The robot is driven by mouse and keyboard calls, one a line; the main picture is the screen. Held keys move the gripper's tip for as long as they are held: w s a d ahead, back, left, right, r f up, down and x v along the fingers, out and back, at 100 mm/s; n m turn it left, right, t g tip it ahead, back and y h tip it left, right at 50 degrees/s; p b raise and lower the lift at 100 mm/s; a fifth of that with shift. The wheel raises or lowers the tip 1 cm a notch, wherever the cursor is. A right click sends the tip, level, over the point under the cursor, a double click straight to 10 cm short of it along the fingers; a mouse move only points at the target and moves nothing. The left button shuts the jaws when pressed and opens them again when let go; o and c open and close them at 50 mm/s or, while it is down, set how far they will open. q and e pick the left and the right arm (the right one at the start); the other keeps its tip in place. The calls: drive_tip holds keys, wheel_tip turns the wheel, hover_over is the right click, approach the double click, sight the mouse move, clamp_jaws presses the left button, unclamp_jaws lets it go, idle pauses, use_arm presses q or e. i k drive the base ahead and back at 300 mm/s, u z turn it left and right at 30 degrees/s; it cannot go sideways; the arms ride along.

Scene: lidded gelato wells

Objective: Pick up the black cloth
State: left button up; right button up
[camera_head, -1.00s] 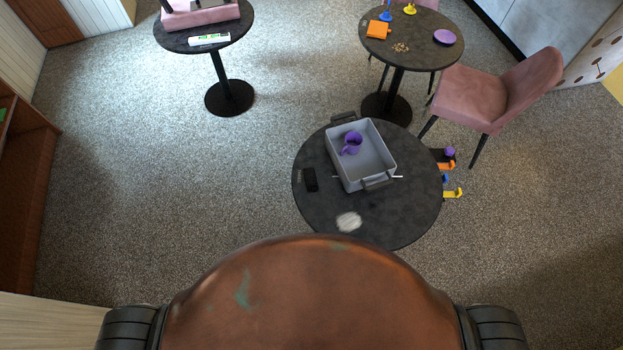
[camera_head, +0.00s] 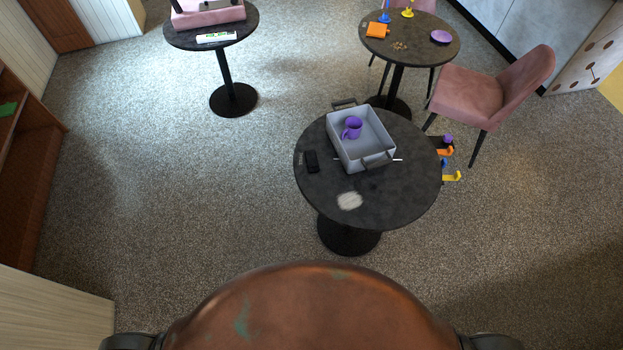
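A small black item (camera_head: 312,162) lies flat on the left part of the near round table (camera_head: 400,204). I cannot tell whether it is cloth or a hard object. No other plainly black cloth shows. Neither of my grippers is in view; only dark parts of my own body show at the bottom corners.
A grey tray (camera_head: 382,129) holding a purple mug (camera_head: 352,128) stands on the near table, with a white patch (camera_head: 349,200) in front. A pink chair (camera_head: 488,98) and colored hooks (camera_head: 451,177) are at its right. Open floor lies to the left.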

sight(313, 165)
drive_tip(key=z, duration=0.9)
drive_tip(key=i, duration=1)
drive_tip(key=u, duration=0.35)
